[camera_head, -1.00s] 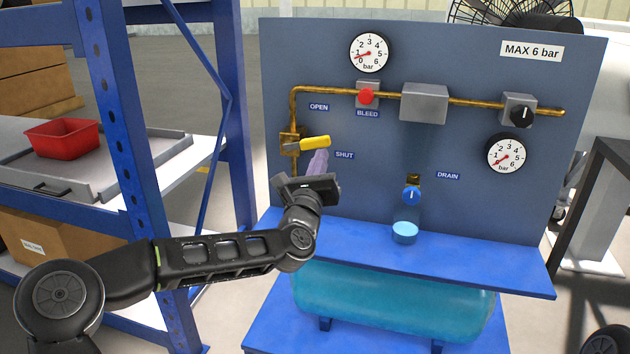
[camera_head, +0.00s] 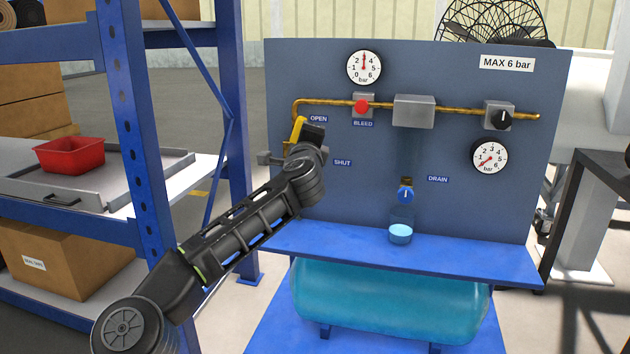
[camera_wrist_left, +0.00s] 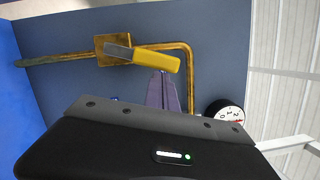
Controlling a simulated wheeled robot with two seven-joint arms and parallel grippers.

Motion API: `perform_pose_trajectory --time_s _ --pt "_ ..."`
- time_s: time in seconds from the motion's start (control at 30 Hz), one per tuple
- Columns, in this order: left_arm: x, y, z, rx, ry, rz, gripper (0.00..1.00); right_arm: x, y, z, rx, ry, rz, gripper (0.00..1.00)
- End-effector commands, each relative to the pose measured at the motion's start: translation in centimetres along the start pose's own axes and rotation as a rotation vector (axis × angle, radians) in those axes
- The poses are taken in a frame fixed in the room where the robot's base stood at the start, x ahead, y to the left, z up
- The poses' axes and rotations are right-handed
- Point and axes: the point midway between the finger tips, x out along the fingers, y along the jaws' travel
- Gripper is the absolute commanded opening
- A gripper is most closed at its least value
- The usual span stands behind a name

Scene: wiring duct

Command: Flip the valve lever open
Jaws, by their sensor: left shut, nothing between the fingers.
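The yellow valve lever (camera_head: 298,130) stands nearly upright at the left of the panel, close to the OPEN label (camera_head: 318,119). In the left wrist view the lever (camera_wrist_left: 155,61) lies roughly along the brass pipe, over the brass valve body (camera_wrist_left: 112,50). My left gripper (camera_wrist_left: 163,90) is shut and empty, its purple fingers close beside the lever. I cannot tell whether they touch it. In the head view my wrist hides the fingers and the lower part of the valve. The SHUT label (camera_head: 342,162) is right of my wrist. My right gripper is not in view.
The upper gauge (camera_head: 364,67) reads about 3 bar; the lower gauge (camera_head: 490,157) reads near zero. The red bleed button (camera_head: 362,107) and blue drain knob (camera_head: 405,195) are to the right. A blue shelf post (camera_head: 128,120) stands left of my arm.

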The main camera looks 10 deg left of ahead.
Motion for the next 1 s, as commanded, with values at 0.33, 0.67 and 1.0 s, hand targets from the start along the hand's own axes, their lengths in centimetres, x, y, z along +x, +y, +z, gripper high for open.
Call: perform_pose_trajectory --time_s 0.33,0.67,1.0 --pt "1.0 -0.4 2.1 -0.229 -0.002 0.056 0.0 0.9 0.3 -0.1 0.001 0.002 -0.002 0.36" --pt "1.1 -0.6 2.9 -0.224 -0.002 0.055 0.0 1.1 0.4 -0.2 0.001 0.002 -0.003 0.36" --pt "1.2 -0.6 3.1 -0.222 -0.004 0.056 0.0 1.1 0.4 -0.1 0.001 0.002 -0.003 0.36"
